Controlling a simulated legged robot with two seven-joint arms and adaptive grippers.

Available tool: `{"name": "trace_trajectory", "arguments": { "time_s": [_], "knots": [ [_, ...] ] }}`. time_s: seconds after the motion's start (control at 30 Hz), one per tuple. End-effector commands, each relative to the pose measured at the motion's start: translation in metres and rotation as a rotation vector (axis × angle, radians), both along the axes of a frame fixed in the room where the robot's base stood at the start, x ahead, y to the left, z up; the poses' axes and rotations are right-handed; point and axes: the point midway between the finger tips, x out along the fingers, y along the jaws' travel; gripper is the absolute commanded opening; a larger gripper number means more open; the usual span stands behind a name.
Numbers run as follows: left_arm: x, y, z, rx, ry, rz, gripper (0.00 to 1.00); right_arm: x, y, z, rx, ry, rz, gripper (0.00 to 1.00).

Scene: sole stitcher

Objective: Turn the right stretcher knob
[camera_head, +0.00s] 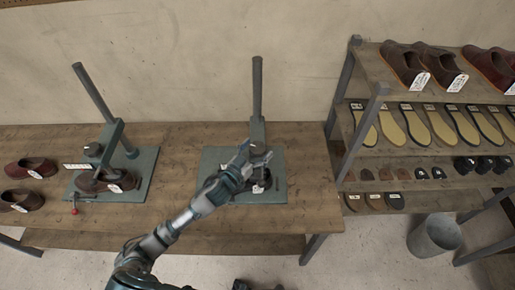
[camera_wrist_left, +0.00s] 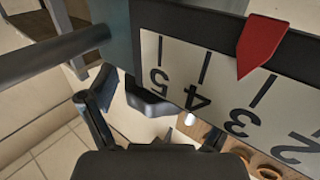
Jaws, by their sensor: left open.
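The right stretcher stands on a green base plate (camera_head: 273,190), with a tall grey post (camera_head: 257,90) and a dark shoe (camera_head: 262,186) with a white tag low on it. Its knob (camera_head: 259,149) shows at the top of the head, partly beside my gripper. My left gripper (camera_head: 246,158) is open at the knob; I cannot tell whether it touches. In the wrist view its fingers (camera_wrist_left: 152,125) are spread, with a dark rounded part (camera_wrist_left: 150,102) beyond them. A white number scale (camera_wrist_left: 215,85) is close, and its red pointer (camera_wrist_left: 262,47) sits between the 3 and 4 marks.
The left stretcher (camera_head: 122,135) stands on the same wooden bench (camera_head: 180,150). Brown shoes (camera_head: 30,168) lie at the bench's left end. A shelf rack (camera_head: 362,85) with shoes and soles is close on the right. A grey bucket (camera_head: 435,238) stands on the floor.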

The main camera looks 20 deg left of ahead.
Motion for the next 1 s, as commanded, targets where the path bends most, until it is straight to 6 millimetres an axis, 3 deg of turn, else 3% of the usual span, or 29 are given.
{"name": "trace_trajectory", "arguments": {
  "time_s": [0.2, 0.47, 0.67, 1.0],
  "knots": [
    [0.0003, -0.0002, -0.0002, 0.0, 0.0, 0.0, 0.88, 0.0, 0.0017, -0.0001, 0.002, 0.0, -0.001, 0.0],
    [0.0004, -0.0007, 0.0, 0.0, 0.0, 0.0, 0.28, 0.0001, 0.0019, 0.0, 0.002, 0.0, -0.001, 0.0],
    [0.0004, -0.0014, 0.0007, -0.004, -0.002, 0.016, 0.28, 0.0004, 0.0013, 0.0009, 0.001, 0.0, -0.001, 0.0],
    [0.0008, -0.0015, 0.0007, -0.011, -0.001, 0.236, 0.28, 0.0008, 0.0004, 0.0033, 0.0, -0.001, 0.0, 0.0]
  ]
}}
